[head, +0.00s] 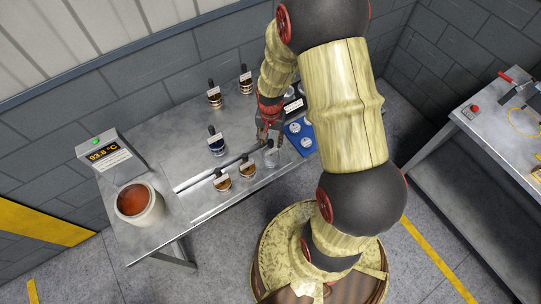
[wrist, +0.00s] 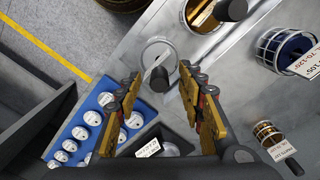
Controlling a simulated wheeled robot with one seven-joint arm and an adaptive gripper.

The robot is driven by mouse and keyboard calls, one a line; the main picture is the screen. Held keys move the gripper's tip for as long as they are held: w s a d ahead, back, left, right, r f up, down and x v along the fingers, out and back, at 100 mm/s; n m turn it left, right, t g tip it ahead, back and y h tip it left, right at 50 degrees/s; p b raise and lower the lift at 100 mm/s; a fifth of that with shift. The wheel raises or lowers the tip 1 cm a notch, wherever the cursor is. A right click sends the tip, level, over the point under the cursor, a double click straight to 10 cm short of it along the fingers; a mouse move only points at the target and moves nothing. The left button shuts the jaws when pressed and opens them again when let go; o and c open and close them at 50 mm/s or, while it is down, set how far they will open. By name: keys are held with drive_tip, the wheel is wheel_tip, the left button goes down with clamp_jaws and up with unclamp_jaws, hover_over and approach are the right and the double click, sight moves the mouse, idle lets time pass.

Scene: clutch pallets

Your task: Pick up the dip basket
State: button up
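Several wire dip baskets with black upright handles stand on the metal bench. In the wrist view this basket (wrist: 150,49) is a clear round rim with a black handle knob. My gripper (wrist: 160,79) is open, its yellow fingers either side of that knob and apart from it. In the head view my gripper (head: 268,134) hangs just above this basket. Tagged baskets hold copper-coloured parts (head: 248,170) or blue ones (head: 217,146).
A blue tray (wrist: 84,131) of white round pieces lies beside my gripper. A hot pot (head: 139,203) and a display reading 93.8 °C (head: 103,155) stand at the bench's left. Two more tagged baskets (head: 214,98) (head: 246,83) are at the back. Another table (head: 507,150) is at right.

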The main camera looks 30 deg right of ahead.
drive_tip(key=shift+s+f, duration=0.1)
drive_tip(key=shift+f, duration=0.35)
drive_tip(key=shift+c, duration=0.6)
drive_tip(key=c, duration=0.9)
drive_tip(key=shift+w+r, duration=0.15)
drive_tip(key=shift+w, duration=0.05)
